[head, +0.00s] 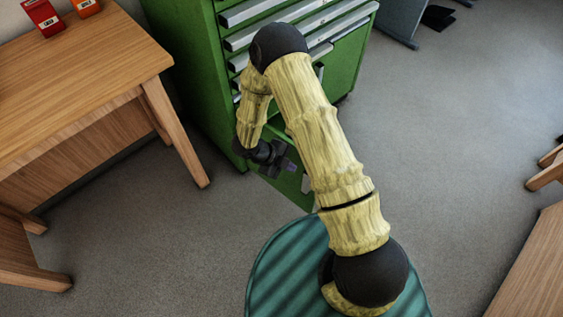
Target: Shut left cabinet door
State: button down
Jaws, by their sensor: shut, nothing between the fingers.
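The green cabinet (203,82) stands at the top middle, with several grey-fronted drawers above its doors. Its left door (293,186) stands swung open, its panel reaching out from the cabinet front toward my base. My arm hides much of this door and the opening behind it. The right side of the lower front (347,62) looks flush. My gripper (289,167) is shut and empty, low in front of the cabinet, at the open door's panel. I cannot tell whether it touches the door.
A wooden table (75,75) stands at the left, its near leg close to the cabinet. Red (43,17) and orange (86,7) boxes sit on it. Wooden furniture (530,265) edges in at the lower right. Grey floor (440,150) is clear to the right and lower left.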

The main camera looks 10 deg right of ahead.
jog(key=w+d, duration=0.1)
jog(key=w+d+f, duration=0.1)
jog(key=w+d, duration=0.1)
jog(key=d, duration=0.1)
jog(key=shift+d+f, duration=0.1)
jog(key=shift+f, duration=0.2)
jog(key=shift+d, duration=0.1)
